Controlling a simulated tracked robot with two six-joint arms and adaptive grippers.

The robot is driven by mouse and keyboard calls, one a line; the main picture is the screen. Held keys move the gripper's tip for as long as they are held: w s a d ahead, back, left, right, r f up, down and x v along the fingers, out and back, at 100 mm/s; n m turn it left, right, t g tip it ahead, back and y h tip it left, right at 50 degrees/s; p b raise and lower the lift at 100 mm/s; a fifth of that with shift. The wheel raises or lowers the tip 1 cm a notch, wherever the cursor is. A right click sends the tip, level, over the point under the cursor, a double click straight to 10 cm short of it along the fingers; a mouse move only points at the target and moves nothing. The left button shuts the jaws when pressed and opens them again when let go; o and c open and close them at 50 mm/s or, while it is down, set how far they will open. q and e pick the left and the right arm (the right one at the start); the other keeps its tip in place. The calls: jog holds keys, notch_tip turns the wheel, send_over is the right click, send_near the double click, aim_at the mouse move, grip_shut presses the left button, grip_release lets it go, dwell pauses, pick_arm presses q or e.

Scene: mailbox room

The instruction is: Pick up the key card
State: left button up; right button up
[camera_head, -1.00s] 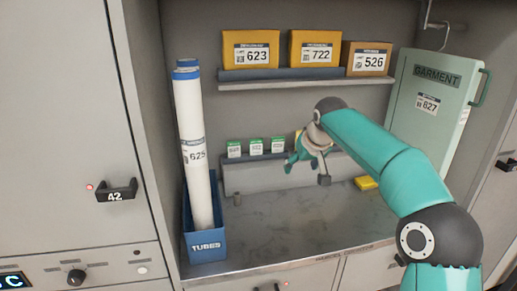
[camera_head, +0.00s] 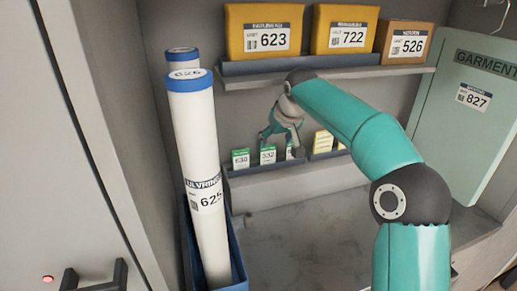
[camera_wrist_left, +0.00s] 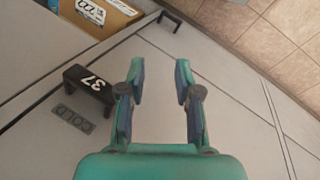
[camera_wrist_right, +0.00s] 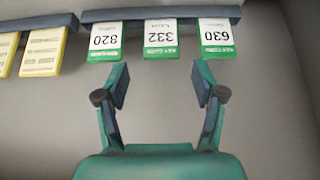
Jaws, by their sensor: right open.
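Several upright cards stand in a blue rack on the back wall; which one the task means I cannot tell. In the right wrist view they appear upside down: green-and-white cards 820 (camera_wrist_right: 105,40), 332 (camera_wrist_right: 161,38) and 630 (camera_wrist_right: 217,38), with yellow cards (camera_wrist_right: 43,50) to the left. In the head view, card 630 (camera_head: 240,159) and card 332 (camera_head: 267,154) show, and my right gripper partly hides the third green card. My right gripper (camera_wrist_right: 160,80) is open and empty, close to card 332. My left gripper (camera_wrist_left: 160,70) is open and empty, away from the rack.
A shelf above holds boxes 623 (camera_head: 264,36), 722 (camera_head: 346,34) and 526 (camera_head: 408,45). Tall white tubes (camera_head: 203,170) stand in a blue bin at the left. A green garment case (camera_head: 459,140) stands right. The grey counter (camera_head: 310,240) is mostly clear.

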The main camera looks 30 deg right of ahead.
aim_at(267, 152)
jog(key=x, duration=0.6)
jog(key=shift+w+d+f, duration=0.2)
jog(key=shift+w, duration=0.2)
jog(key=shift+p+x, duration=0.65)
jog(key=shift+x, duration=2.05)
jog(key=shift+w+a+r, duration=0.1)
jog(key=c, duration=0.7)
